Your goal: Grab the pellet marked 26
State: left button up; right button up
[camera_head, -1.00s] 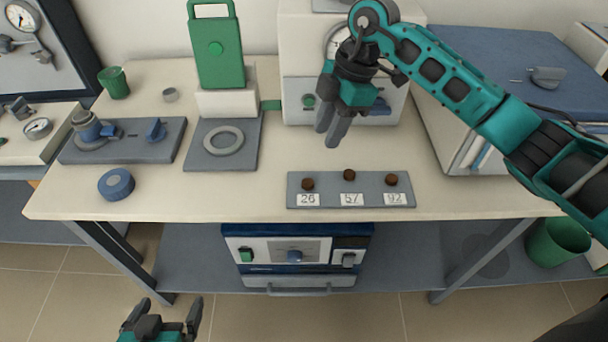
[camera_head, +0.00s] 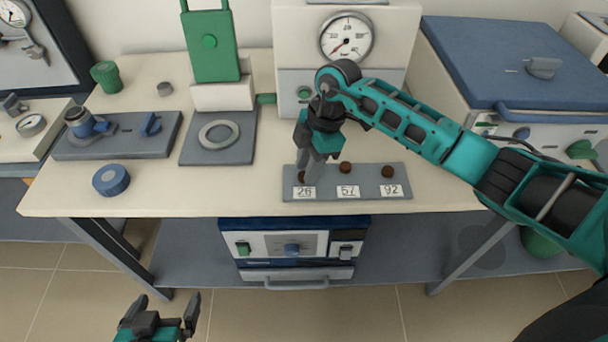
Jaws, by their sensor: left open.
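The pellet marked 26 (camera_head: 301,177) is a small dark brown disc at the left end of a grey tray (camera_head: 374,170), behind the label 26 (camera_head: 304,193). Two similar pellets sit in the same row, one behind label 57 (camera_head: 346,167) and one behind label 92 (camera_head: 387,171). My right gripper (camera_head: 308,172) points down at the pellet marked 26, and its fingers partly cover it. I cannot tell whether they touch it or how far apart they are. My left gripper (camera_head: 162,312) is open and empty, low in front of the table.
A blue round container (camera_head: 111,180) and a grey plate with a ring (camera_head: 214,157) lie left of the tray. A white device with a gauge (camera_head: 346,37) stands behind it. A blue-lidded furnace (camera_head: 500,70) is at the right. The tabletop front left of the tray is clear.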

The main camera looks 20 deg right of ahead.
jog(key=shift+a+f, duration=0.1)
jog(key=shift+f, duration=0.45)
jog(key=shift+c, duration=0.4)
grip_shut()
jog(key=shift+r, duration=0.1)
